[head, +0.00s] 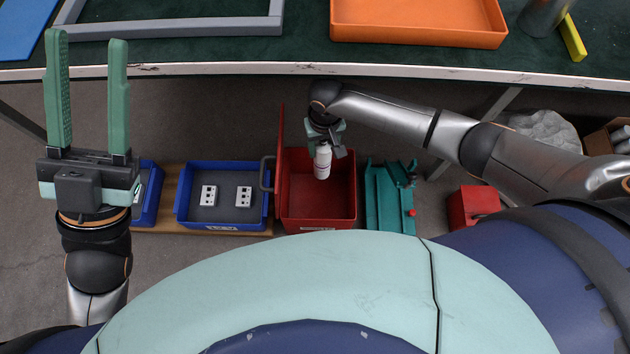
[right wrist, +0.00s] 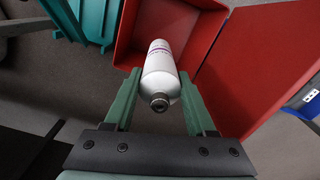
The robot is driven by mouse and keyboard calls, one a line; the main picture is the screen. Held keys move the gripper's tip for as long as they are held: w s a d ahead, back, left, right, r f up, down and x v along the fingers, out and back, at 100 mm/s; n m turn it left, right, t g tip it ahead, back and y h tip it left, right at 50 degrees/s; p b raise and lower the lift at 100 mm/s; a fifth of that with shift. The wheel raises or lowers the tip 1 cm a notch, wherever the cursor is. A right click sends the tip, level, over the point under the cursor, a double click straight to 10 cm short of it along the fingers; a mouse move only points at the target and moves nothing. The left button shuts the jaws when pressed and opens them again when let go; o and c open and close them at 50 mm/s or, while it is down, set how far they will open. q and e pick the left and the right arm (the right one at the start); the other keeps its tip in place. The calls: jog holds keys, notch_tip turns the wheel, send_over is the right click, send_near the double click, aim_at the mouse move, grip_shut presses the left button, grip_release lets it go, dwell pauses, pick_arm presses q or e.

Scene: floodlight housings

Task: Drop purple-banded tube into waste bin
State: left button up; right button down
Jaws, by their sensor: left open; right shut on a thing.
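The purple-banded tube (head: 322,161) is a white cylinder that hangs over the red waste bin (head: 318,220) in the head view. In the right wrist view, the tube (right wrist: 161,72) shows a thin purple band near its far end and a dark metal tip at the near end. My right gripper (head: 325,138) is shut on it, with a green finger on each side (right wrist: 157,98). The open red bin (right wrist: 133,62) lies below and beyond the tube. My left gripper (head: 88,95) is open and empty, raised at the left with its fingers pointing up.
The bin's red lid (head: 281,140) stands up on its left side. A blue tray (head: 222,222) with two white socket plates is left of the bin. A green holder (head: 388,205) and a red box (head: 478,203) are to the right. The table edge (head: 240,69) runs behind.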

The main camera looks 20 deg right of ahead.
jog(key=shift+s+f+b, duration=0.1)
jog(key=shift+f+b, duration=0.4)
jog(key=shift+b, duration=0.05)
notch_tip(320, 180, down, 5)
jog(key=b, duration=0.6)
pick_arm(q)
notch_tip(320, 180, down, 8)
jog(key=shift+d+g, duration=0.3)
jog(key=shift+d, duration=0.15)
pick_arm(e)
jog(key=shift+r, duration=0.1)
jog(key=shift+c, duration=0.7)
grip_release()
pick_arm(q)
jog(key=shift+n, duration=0.3)
jog(key=shift+r, duration=0.1)
pick_arm(e)
notch_tip(320, 180, up, 8)
jog(key=p, duration=0.4)
jog(key=shift+f+p, duration=0.2)
jog(key=shift+p, duration=0.1)
pick_arm(q)
jog(key=r, duration=0.5)
jog(key=shift+s+a, duration=0.15)
jog(key=shift+a, duration=0.15)
